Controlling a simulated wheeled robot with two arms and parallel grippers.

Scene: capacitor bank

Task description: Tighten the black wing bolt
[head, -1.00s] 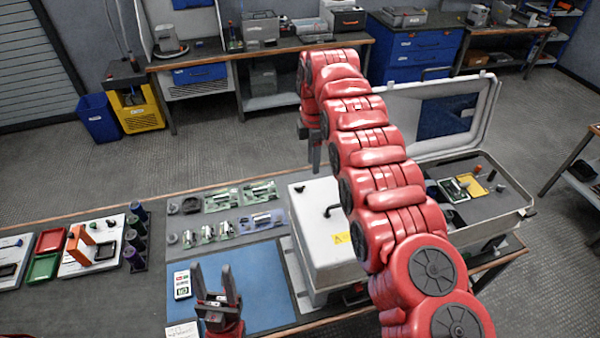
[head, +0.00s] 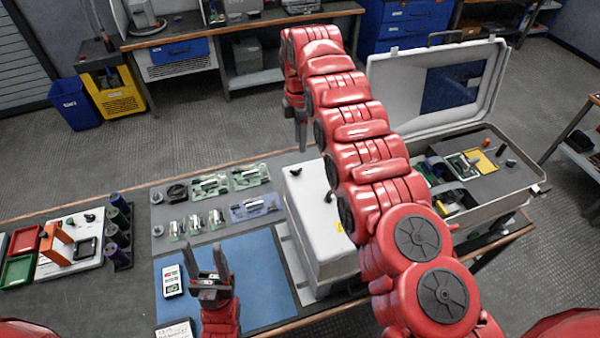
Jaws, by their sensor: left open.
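My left gripper (head: 207,258) is open, its two fingers pointing up the picture over the blue mat (head: 265,275). I see nothing clearly held between the fingers. My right arm reaches across the middle, and my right gripper (head: 300,130) hangs beyond the bench's far edge, seen side-on. Whether its fingers are apart is unclear. I cannot pick out the black wing bolt for certain. A small black knob (head: 90,217) stands on the white board (head: 60,268) with the orange bracket (head: 57,238) at the left. Neither gripper is near it.
A pale lidded box (head: 305,205) stands right of the mat, partly behind my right arm. An open case (head: 500,215) lies further right. Circuit parts (head: 210,187) lie behind the mat. Dark cylinders (head: 118,235) stand beside the white board. A meter (head: 172,281) lies on the mat.

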